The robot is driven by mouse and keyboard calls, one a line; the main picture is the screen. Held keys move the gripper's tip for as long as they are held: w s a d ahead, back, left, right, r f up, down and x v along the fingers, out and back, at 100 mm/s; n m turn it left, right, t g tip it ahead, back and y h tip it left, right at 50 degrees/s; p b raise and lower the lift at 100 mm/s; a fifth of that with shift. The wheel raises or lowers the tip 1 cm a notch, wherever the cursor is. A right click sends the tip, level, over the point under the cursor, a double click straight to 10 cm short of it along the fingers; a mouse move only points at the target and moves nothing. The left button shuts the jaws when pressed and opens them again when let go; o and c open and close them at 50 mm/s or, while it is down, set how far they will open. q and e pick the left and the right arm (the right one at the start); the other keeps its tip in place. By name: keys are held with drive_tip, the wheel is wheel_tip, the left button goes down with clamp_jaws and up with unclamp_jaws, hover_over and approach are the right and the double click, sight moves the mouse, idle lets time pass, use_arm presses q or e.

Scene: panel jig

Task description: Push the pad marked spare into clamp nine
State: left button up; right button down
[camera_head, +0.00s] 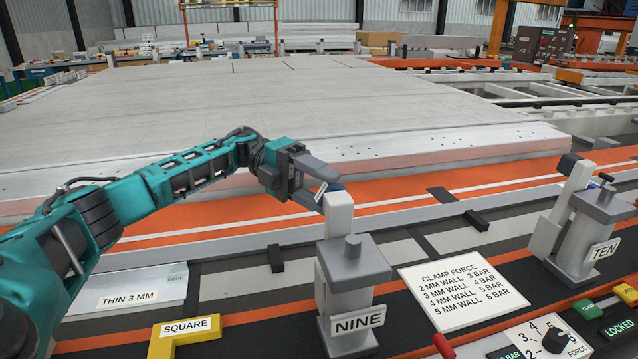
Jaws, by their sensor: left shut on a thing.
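Clamp nine (350,268) stands at the front middle, a grey block with a NINE label and a pale upright arm (338,215). My left gripper (322,190) reaches in from the left, just behind the top of that arm. It is shut on a small dark blue-grey pad (334,186), mostly hidden between the fingers. A small white label shows there, too small to read, so I cannot tell if it says spare. The pad is close to the arm's top; I cannot tell whether they touch. My right gripper is out of view.
Clamp ten (590,235) stands at the right with a dark pad (568,163) on its arm. A clamp force sign (462,291), a yellow SQUARE block (185,333), a THIN 3 MM plate (130,292) and a force dial (555,341) lie in front. A large pale panel (290,100) fills the back.

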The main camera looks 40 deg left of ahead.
use_arm(q)
drive_tip(key=shift+s, duration=0.1)
drive_tip(key=o, duration=1.4)
drive_tip(key=shift+d, duration=0.1)
drive_tip(key=shift+c, duration=0.2)
drive_tip(key=a, duration=0.7)
drive_tip(key=shift+w+a+r+b, duration=0.25)
drive_tip(key=shift+w+r+b, duration=0.05)
drive_tip(key=shift+r, duration=0.1)
drive_tip(key=shift+d, duration=0.1)
